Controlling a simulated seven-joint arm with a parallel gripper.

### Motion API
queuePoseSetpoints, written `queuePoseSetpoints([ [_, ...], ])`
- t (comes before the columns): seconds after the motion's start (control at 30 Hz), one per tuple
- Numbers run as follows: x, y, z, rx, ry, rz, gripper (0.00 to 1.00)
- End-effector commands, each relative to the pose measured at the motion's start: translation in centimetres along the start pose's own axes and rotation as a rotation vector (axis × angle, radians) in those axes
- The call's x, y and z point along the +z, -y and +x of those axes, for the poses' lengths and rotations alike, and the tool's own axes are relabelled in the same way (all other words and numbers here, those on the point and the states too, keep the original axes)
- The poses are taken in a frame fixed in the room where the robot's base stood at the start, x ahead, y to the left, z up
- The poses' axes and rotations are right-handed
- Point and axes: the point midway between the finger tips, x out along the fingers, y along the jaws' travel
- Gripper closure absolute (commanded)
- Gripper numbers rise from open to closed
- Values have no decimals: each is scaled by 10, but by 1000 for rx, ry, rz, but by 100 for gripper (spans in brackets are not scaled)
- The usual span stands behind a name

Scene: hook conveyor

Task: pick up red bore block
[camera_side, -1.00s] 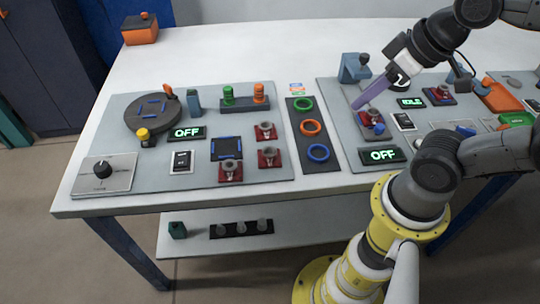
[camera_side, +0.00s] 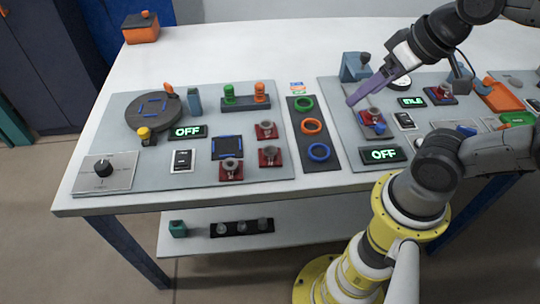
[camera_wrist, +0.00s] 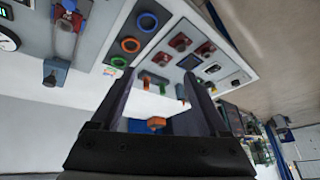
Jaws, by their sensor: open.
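Several red blocks with grey round tops stand on the panels; I cannot tell which is the red bore block. Three are on the left panel in the side view: an upper one (camera_side: 266,130), a middle one (camera_side: 270,157) and a lower one (camera_side: 231,171). Another red block (camera_side: 373,121) is on the right panel, just below my gripper. My gripper (camera_side: 352,101) is open above the left part of that panel, its purple fingers pointing down-left. In the wrist view nothing shows held between the fingers (camera_wrist: 158,95); red blocks (camera_wrist: 180,42) show beyond them.
A strip with green, orange and blue rings (camera_side: 311,127) lies between the panels. A blue-grey fixture (camera_side: 354,68) stands close behind my gripper. A round turntable (camera_side: 150,112) and a rack with green and orange pieces (camera_side: 245,103) are farther left. The back table is mostly clear.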

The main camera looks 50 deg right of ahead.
Motion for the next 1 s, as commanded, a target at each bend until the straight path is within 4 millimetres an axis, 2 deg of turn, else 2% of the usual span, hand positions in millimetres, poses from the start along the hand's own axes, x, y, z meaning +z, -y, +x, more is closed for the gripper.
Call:
queuePoseSetpoints([
  [0.13,-28,8,-5,0,9,328,22],
  [0.27,-57,20,5,26,69,619,22],
  [0.37,-81,33,25,72,131,833,22],
  [0.5,-106,55,70,177,220,1075,22],
  [0.6,-113,68,104,253,271,1153,22],
  [0.73,-109,80,139,323,327,1139,22],
  [0.8,-104,83,151,348,349,1124,22],
  [1.0,-91,84,169,377,374,1104,22],
])
